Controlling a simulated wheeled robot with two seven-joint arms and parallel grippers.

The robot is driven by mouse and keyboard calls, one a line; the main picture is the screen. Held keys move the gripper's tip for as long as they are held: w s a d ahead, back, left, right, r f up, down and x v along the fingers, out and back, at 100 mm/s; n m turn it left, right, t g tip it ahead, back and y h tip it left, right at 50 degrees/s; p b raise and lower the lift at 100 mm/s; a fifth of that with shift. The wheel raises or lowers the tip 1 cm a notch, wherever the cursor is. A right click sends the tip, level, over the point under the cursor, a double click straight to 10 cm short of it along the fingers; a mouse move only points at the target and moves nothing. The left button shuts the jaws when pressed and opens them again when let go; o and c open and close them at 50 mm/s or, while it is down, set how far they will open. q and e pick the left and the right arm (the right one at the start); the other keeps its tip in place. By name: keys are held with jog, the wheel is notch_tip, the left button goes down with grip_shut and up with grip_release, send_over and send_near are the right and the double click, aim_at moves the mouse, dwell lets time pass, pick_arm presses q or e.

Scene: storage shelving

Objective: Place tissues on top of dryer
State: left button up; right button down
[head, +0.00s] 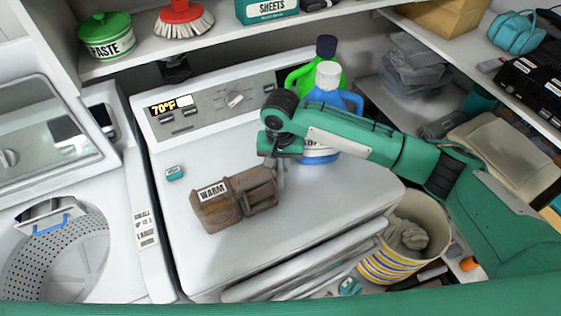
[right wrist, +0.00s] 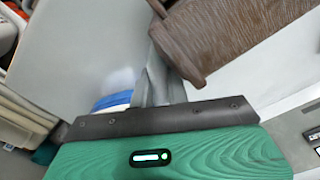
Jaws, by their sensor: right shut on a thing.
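The white dryer (head: 310,215) has a broad flat top. A brown, wood-like box labelled "WARM" (head: 222,207) stands on it, towards the left front. My right gripper (head: 279,178) reaches in from the right and is shut at the box's right end. In the right wrist view, the grey fingers (right wrist: 163,80) meet the edge of the brown box (right wrist: 228,35); their exact grip is partly hidden. A small teal packet (head: 175,173) lies on the dryer at left; I cannot tell whether it is tissues. No clearly marked tissues show. My left gripper is out of view.
Blue (head: 326,100) and green (head: 322,65) bottles stand at the dryer's back right. An open washer (head: 60,235) is at left. A striped bin (head: 385,268) stands at front right. A shelf (head: 235,35) overhangs the back.

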jog(key=c, duration=1.4)
grip_release()
jog(key=shift+f, duration=0.1)
jog(key=shift+o, duration=0.2)
notch_tip(320, 180, up, 12)
jog(key=b, duration=0.3)
